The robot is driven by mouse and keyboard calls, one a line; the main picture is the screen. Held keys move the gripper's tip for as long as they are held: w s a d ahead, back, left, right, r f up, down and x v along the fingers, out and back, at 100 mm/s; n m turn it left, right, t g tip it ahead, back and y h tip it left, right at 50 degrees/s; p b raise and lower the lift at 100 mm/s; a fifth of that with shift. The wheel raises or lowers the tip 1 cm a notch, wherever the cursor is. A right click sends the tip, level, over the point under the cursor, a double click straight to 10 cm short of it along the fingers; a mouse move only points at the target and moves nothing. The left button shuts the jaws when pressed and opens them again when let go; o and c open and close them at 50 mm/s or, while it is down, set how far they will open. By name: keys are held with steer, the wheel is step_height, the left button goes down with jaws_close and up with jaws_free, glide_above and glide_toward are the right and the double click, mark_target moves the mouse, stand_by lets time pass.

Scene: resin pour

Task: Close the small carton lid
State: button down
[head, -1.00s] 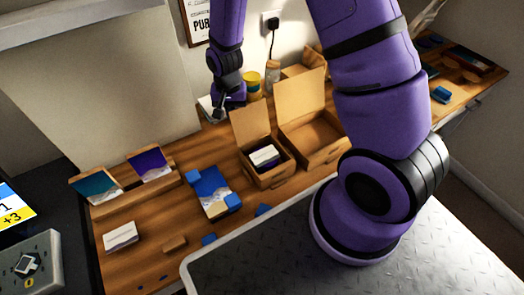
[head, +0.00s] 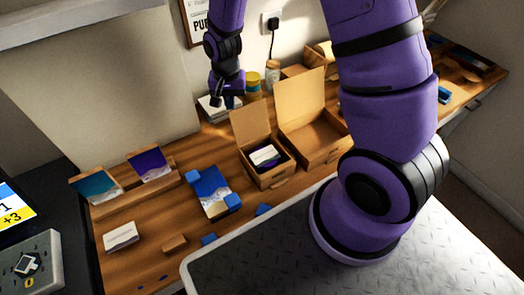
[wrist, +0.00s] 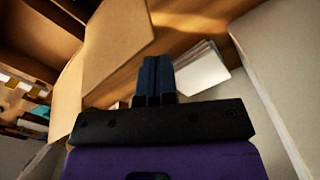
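The small carton (head: 268,180) stands on the wooden bench with its tan lid (head: 251,132) raised upright at the back. White-and-dark packs (head: 264,156) lie inside it. My gripper (head: 229,102) is above the bench, behind and to the left of the raised lid, apart from it in the head view. In the wrist view the two dark fingers (wrist: 157,76) are side by side with nothing visible between them, and a tan panel (wrist: 117,40), apparently this lid, is close by on the left. I cannot tell whether they touch.
A larger open carton (head: 318,146) stands right beside the small one, its lid (head: 301,98) also raised. A stack of cards (head: 212,108) and a yellow-lidded jar (head: 253,84) are near my gripper. A blue booklet (head: 211,190) lies left of the cartons.

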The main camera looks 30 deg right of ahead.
steer(key=shift+r, duration=2.6)
steer(key=d+r+m, duration=0.4)
steer(key=d+m, duration=0.4)
steer(key=m, duration=1)
step_height(320, 180, down, 7)
steer(key=shift+r, duration=0.2)
stand_by(0.5)
step_height(320, 180, down, 6)
steer(key=shift+f, duration=0.25)
stand_by(0.6)
stand_by(0.5)
step_height(320, 180, up, 9)
stand_by(0.8)
